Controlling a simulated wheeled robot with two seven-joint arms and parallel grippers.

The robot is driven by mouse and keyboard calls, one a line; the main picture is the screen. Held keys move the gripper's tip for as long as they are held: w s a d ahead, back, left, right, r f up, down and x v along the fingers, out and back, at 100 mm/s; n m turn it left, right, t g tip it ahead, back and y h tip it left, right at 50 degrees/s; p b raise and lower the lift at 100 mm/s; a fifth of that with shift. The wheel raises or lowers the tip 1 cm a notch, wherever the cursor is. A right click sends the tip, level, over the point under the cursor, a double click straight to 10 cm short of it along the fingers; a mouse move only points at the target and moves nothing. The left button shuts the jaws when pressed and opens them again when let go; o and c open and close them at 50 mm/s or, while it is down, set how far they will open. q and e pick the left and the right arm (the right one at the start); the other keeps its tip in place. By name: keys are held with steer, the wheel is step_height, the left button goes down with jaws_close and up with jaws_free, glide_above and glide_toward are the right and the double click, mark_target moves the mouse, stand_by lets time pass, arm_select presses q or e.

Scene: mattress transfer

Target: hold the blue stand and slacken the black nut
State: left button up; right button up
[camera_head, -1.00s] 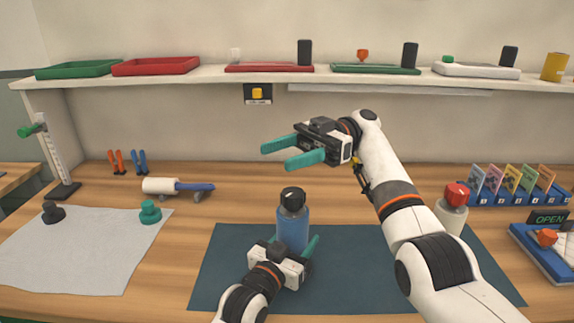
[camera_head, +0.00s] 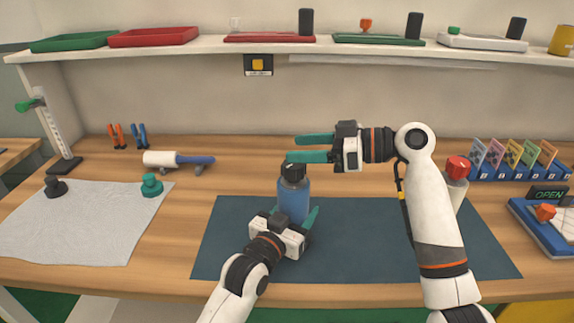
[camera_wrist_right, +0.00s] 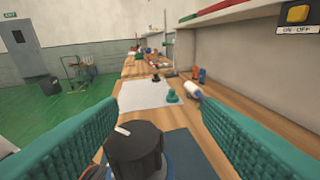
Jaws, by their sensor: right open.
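The blue stand looks like a blue bottle (camera_head: 293,198) upright on the dark mat, with the black nut (camera_head: 292,172) as a ribbed cap on its top. My left gripper (camera_head: 292,214) is low at the near side of the bottle. One teal finger shows beside the bottle's right side; the other is mostly hidden, so its grip is unclear. My right gripper (camera_head: 304,147) is open and level, its teal fingers pointing left, just above the black nut. In the right wrist view the nut (camera_wrist_right: 135,148) shows low between the spread fingers, with a white mark on top.
A dark mat (camera_head: 370,245) covers the table's front middle. A white bottle with a red cap (camera_head: 457,180) stands right of my right arm. A grey cloth (camera_head: 75,230) lies left, with a black knob (camera_head: 55,187) and a green knob (camera_head: 151,185). A shelf (camera_head: 270,48) runs behind.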

mark_target(287, 166)
arm_select(q)
steer(key=shift+r, duration=0.2)
arm_select(e)
steer(key=s+d+f+m+t, duration=0.3)
steer(key=s+d+f+t, duration=0.1)
steer(key=s+d+t, duration=0.25)
steer(key=shift+g, duration=0.45)
steer(key=x, duration=1.1)
steer(key=shift+a+r, duration=0.2)
steer(key=shift+a, duration=0.1)
steer(key=c, duration=1)
